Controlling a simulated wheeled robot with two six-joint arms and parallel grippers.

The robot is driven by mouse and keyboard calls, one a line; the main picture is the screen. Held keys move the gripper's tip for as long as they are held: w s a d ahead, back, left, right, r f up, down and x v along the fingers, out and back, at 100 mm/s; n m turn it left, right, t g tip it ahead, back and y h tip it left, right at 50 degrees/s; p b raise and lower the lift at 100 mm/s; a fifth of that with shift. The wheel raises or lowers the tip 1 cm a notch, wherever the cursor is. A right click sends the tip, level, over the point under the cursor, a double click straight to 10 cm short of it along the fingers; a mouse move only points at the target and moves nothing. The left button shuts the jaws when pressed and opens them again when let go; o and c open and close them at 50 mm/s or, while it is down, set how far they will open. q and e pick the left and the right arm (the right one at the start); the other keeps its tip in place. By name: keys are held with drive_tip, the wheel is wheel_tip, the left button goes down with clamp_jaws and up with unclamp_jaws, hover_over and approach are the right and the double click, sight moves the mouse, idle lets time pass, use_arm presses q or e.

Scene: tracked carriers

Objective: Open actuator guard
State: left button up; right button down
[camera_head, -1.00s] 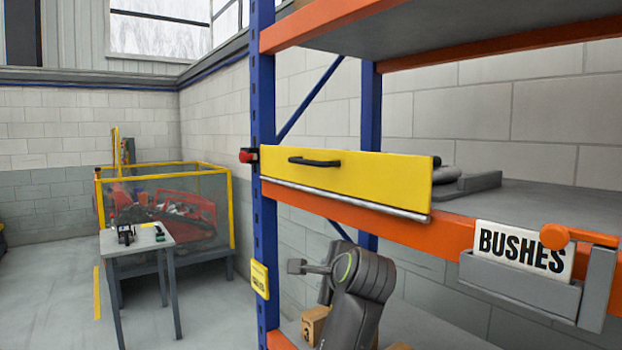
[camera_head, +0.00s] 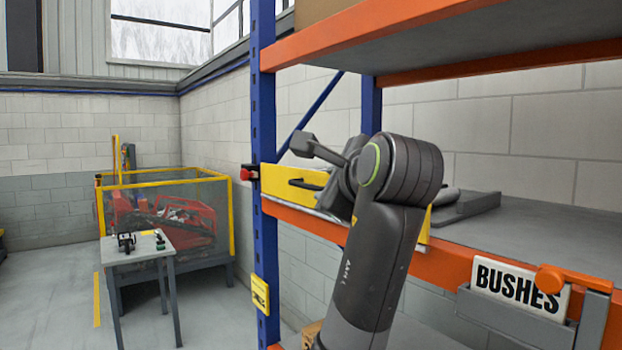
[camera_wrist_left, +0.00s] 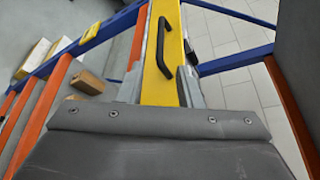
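The yellow actuator guard (camera_head: 276,182) is a long panel along the orange shelf edge, with a black handle (camera_head: 302,184) on its face. My left arm hides much of the guard in the head view. My left gripper (camera_head: 335,200) is in front of it, near the handle's right end. In the left wrist view the gripper's grey fingers (camera_wrist_left: 162,85) are apart, with the yellow guard (camera_wrist_left: 158,88) showing between them. The handle (camera_wrist_left: 178,48) lies beyond the fingertips, with nothing gripped. My right gripper is not in view.
A blue rack post (camera_head: 264,120) with a red knob (camera_head: 248,172) stands left of the guard. A BUSHES sign (camera_head: 517,289) hangs on the right. A small table (camera_head: 150,258) and a yellow-framed cage (camera_head: 205,180) stand at the left. Cartons (camera_wrist_left: 88,82) show in the wrist view.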

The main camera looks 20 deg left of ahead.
sight(312, 186)
use_arm(q)
drive_tip(key=p+x, duration=0.4)
drive_tip(key=x, duration=0.6)
drive_tip(key=shift+r, duration=0.15)
drive_tip(key=shift+w+a+f, duration=0.2)
drive_tip(key=shift+w+a, duration=0.15)
drive_tip(key=shift+w, duration=0.1)
clamp_jaws()
